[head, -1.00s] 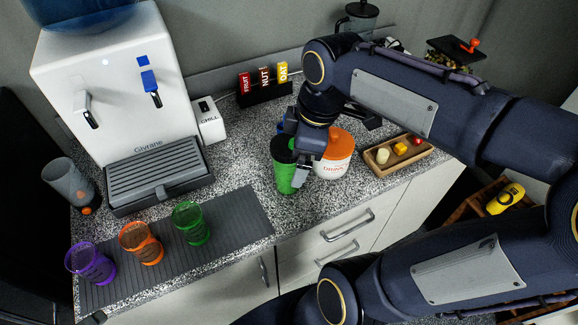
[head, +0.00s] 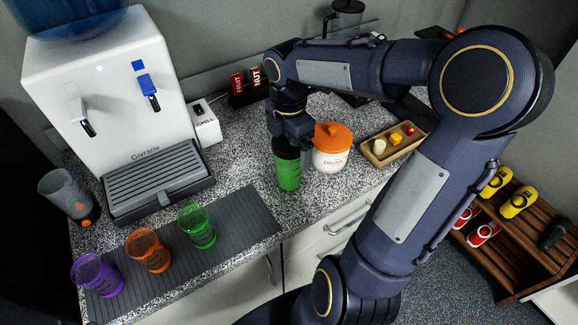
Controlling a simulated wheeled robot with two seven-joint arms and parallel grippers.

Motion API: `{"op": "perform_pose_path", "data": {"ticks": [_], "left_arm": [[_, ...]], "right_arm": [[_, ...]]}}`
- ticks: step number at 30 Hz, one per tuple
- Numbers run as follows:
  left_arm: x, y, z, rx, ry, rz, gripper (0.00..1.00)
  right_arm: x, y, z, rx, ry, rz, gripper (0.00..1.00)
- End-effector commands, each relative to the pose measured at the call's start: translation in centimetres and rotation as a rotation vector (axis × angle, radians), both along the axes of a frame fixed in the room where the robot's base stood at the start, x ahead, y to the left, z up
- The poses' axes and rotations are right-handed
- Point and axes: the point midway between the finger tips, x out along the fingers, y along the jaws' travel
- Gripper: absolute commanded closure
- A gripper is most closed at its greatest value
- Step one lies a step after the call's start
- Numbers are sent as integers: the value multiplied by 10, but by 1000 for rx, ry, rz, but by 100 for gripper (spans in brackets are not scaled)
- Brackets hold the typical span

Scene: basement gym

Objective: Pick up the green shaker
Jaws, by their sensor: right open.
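The green shaker (head: 288,174) stands upright on the speckled counter, left of a white jar with an orange lid (head: 331,148). Its dark top is partly hidden by my right gripper (head: 291,140). My right gripper is open, pointing down at the top of the shaker. I cannot tell whether the fingers touch it or straddle it. My left gripper is not in view.
A water dispenser (head: 105,85) stands at the left. Purple (head: 97,275), orange (head: 148,250) and green (head: 197,226) cups stand on a grey mat (head: 248,213). A wooden tray (head: 378,160) is right of the jar. Bare counter lies in front of the shaker.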

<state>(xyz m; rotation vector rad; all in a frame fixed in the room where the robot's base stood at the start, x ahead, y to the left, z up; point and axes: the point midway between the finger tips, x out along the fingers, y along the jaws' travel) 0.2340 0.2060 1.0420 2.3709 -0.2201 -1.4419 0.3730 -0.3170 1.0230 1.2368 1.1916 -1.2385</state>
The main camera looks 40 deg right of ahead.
Motion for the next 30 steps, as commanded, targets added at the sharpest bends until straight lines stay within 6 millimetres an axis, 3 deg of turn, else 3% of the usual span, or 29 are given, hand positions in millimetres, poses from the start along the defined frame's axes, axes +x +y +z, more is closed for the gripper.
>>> {"op": "perform_pose_path", "data": {"ticks": [8,26,30], "left_arm": [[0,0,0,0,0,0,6],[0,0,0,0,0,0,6],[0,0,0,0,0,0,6]], "right_arm": [[0,1,-5,1,-1,0,5],[0,0,-5,1,-1,-1,82],[0,0,-4,0,-2,-1,85]]}}
